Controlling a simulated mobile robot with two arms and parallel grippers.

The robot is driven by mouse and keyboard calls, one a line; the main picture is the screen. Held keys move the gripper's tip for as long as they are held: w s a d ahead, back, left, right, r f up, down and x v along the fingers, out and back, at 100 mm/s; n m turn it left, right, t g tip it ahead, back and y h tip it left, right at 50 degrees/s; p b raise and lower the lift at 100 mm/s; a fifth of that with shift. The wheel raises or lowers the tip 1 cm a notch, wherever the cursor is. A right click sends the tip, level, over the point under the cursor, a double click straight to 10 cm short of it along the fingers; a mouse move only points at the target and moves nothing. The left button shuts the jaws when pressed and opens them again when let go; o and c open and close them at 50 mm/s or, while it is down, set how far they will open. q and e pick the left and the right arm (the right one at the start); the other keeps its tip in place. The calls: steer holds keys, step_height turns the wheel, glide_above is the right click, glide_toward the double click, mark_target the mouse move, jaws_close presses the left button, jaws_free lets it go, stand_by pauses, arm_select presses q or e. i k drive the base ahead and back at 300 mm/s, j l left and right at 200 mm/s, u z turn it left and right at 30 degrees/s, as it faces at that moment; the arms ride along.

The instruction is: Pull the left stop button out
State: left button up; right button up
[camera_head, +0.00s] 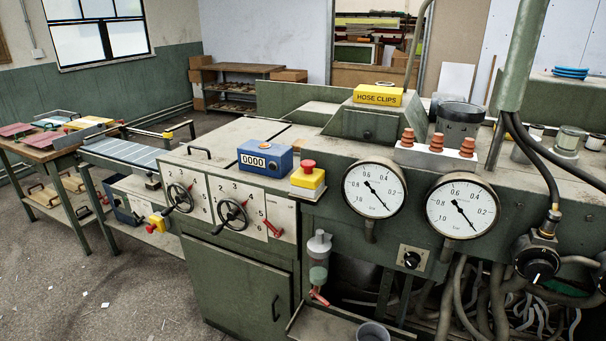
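A red mushroom-shaped button (308,166) sits on top of a yellow box (308,181) on the front edge of the machine, right of the blue counter. Farther left and lower, a second small yellow box (157,222) with a red part (149,228) is on the machine's left end, by the handwheel. It is small here, and I cannot tell whether either button is pushed in or out. Neither of my grippers shows in the head view.
A blue counter (265,159) reads 0000. Two handwheels (232,214) (180,197) and a red lever (272,229) stick out from the front panels. Two round gauges (374,188) (462,206) are at the right. Open floor (130,290) lies at the lower left.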

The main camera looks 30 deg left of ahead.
mark_target(308, 165)
steer(key=u, duration=1.05)
